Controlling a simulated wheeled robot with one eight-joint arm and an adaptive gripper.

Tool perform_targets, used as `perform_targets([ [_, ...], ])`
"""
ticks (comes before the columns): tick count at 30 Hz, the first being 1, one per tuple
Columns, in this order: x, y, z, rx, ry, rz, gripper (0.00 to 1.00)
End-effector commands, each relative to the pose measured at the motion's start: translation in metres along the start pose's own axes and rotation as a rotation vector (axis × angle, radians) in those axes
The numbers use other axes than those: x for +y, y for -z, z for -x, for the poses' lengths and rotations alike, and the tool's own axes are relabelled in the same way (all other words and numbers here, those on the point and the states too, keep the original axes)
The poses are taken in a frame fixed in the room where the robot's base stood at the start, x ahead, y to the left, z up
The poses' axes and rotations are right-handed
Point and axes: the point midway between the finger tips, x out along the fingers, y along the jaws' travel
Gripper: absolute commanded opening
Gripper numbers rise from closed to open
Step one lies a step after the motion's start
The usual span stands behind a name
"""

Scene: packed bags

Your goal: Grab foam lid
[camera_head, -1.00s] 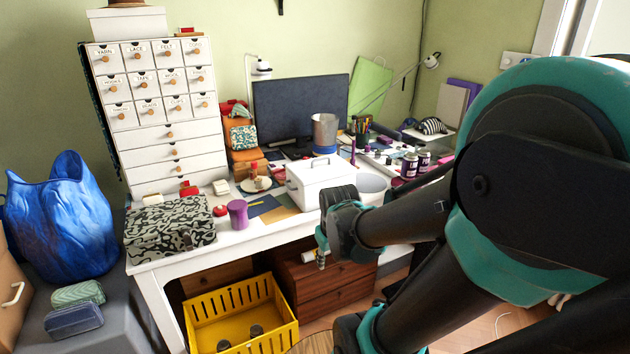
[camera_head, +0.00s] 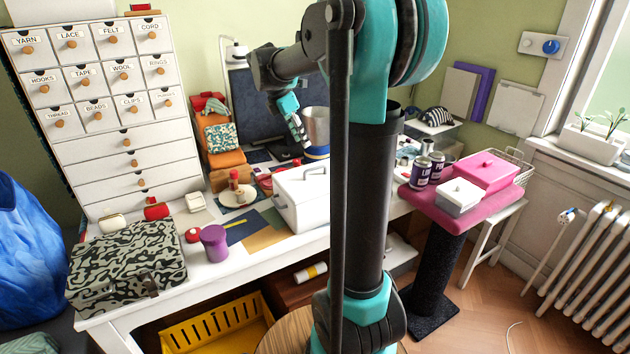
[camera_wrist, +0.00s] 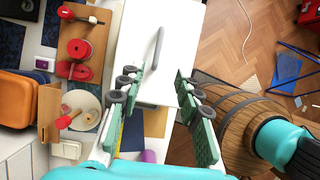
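The white box (camera_head: 288,216) stands on the desk, closed by a flat white lid (camera_head: 312,182) with a grey bar handle; I take this as the foam lid. My arm hides its right side in the head view. In the wrist view the lid (camera_wrist: 176,62) fills the upper middle, its handle (camera_wrist: 158,48) beyond my fingertips. My gripper (camera_wrist: 158,88) is open and empty, with green pads on both fingers. In the head view my gripper (camera_head: 302,135) hangs above and behind the box, apart from it.
A purple jar (camera_head: 214,243) and a patterned box (camera_head: 135,262) stand left of the white box. A metal cup (camera_head: 317,128) is close to my gripper. A wooden barrel (camera_wrist: 245,110) stands by the desk. A pink stool (camera_head: 425,200) holds small lidded boxes and cans.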

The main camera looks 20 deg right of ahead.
Motion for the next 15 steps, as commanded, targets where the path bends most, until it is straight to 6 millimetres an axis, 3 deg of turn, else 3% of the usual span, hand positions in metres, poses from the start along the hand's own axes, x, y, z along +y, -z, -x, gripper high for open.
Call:
perform_targets([
  [9, 0.001, -0.001, -0.064, 0.0, 0.0, -0.005, 0.34],
  [15, 0.001, 0.0, -0.087, 0.001, -0.001, -0.003, 0.34],
])
